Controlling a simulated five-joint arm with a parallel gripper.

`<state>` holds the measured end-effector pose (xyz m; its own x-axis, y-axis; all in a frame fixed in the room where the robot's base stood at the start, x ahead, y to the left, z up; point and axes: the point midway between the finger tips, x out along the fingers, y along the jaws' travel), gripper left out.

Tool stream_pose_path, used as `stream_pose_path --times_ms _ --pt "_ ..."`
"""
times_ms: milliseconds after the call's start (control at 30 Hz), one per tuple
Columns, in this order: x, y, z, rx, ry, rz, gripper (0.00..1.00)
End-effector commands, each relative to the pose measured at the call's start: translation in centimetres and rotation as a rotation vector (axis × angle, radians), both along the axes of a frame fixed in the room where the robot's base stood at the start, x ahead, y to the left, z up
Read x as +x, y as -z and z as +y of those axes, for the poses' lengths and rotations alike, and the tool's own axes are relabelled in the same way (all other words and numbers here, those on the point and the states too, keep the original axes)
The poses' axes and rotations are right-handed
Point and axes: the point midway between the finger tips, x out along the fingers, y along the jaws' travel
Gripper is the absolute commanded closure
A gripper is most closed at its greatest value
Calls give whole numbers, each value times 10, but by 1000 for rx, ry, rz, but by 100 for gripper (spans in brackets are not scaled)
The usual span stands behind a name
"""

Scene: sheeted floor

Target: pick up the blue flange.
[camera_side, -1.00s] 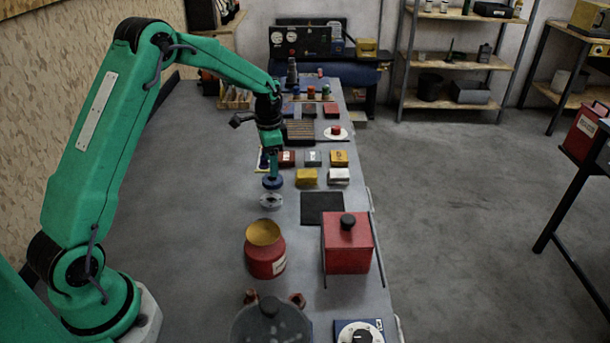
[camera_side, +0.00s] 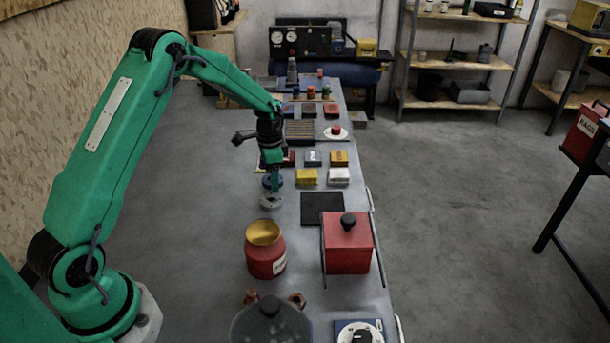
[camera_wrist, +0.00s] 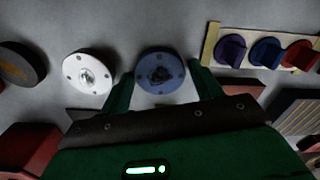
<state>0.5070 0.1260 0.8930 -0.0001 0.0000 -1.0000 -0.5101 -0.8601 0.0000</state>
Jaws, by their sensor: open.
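The blue flange (camera_wrist: 160,70) is a round blue disc with a dark centre and small holes around it. In the wrist view it lies between the two green fingers of my gripper (camera_wrist: 163,78), which is open and empty. A gap shows beside each finger. In the side view my gripper (camera_side: 274,184) is low over the blue flange (camera_side: 266,184) and hides part of it.
A strip with purple, blue and red knobs (camera_wrist: 265,48) lies right of the fingers in the wrist view; a dark disc (camera_wrist: 20,64) is at far left. In the side view, yellow blocks (camera_side: 306,176), a black mat (camera_side: 322,208) and a red pot (camera_side: 265,258) stand around.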

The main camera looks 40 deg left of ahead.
Motion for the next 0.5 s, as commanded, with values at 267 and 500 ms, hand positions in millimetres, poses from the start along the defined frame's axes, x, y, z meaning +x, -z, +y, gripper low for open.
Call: stream_pose_path --times_ms 267,500 --pt "0 0 0 0 0 0 75" --pt "1 -1 0 0 0 -1 80"
